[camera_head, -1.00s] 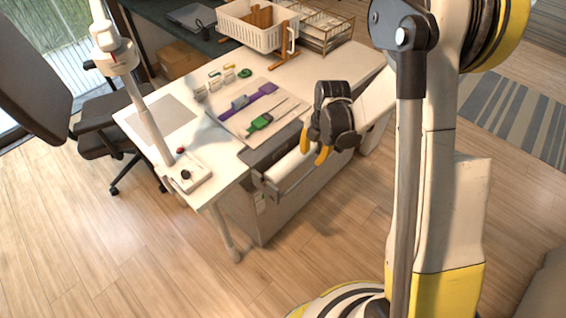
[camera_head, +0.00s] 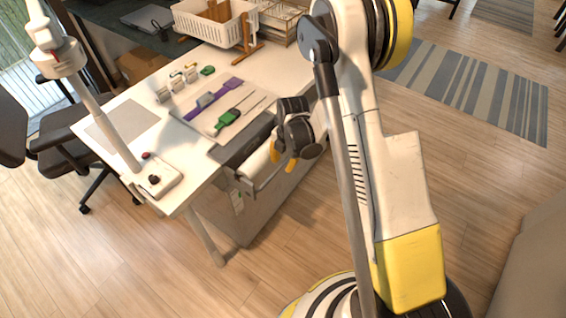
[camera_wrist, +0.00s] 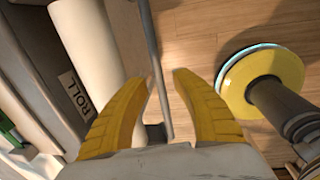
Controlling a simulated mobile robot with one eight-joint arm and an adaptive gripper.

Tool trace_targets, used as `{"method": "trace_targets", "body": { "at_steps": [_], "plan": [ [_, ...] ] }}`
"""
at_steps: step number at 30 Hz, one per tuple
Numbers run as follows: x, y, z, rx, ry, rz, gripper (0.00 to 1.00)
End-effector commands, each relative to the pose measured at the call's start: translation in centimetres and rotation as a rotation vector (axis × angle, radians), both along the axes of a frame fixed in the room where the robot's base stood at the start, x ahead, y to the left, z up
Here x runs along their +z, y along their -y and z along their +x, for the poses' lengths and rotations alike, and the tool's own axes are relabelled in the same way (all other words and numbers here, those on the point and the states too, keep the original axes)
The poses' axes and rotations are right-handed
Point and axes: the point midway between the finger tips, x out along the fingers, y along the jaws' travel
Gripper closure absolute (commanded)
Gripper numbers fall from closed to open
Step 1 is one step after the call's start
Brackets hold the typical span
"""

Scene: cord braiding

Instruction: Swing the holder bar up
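The holder bar is a thin grey bar (camera_wrist: 151,35) beside a white roll (camera_wrist: 88,40) in the wrist view. In the head view, the roll (camera_head: 258,163) and bar sit at the desk's front edge, partly hidden by my gripper (camera_head: 282,160). My gripper (camera_wrist: 165,77) is open, with its yellow fingers apart. In the wrist view the bar runs through the gap between the fingertips. I cannot tell whether it touches either finger. The bar looks low, in front of the roll.
The desk (camera_head: 236,66) carries a mat with a green tool (camera_head: 228,117) and a purple strip (camera_head: 206,98). A white basket (camera_head: 216,24) stands at the back. A lamp base (camera_head: 154,181) is at the left corner. The floor in front is clear.

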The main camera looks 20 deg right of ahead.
Motion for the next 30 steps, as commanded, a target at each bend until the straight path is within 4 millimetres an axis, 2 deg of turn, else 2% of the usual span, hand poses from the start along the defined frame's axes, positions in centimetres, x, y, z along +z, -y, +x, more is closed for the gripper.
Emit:
{"method": "trace_targets", "body": {
  "at_steps": [1, 3, 18, 30],
  "plan": [
    [0.0, 0.0, 0.0, 0.000, 0.000, 0.000, 0.84],
    [0.0, 0.0, 0.0, 0.000, 0.000, 0.000, 1.00],
    [0.0, -0.1, 0.1, 0.001, -0.005, -0.004, 1.00],
    [0.3, -0.8, 1.1, 0.001, -0.174, -0.125, 1.00]
  ]
}}
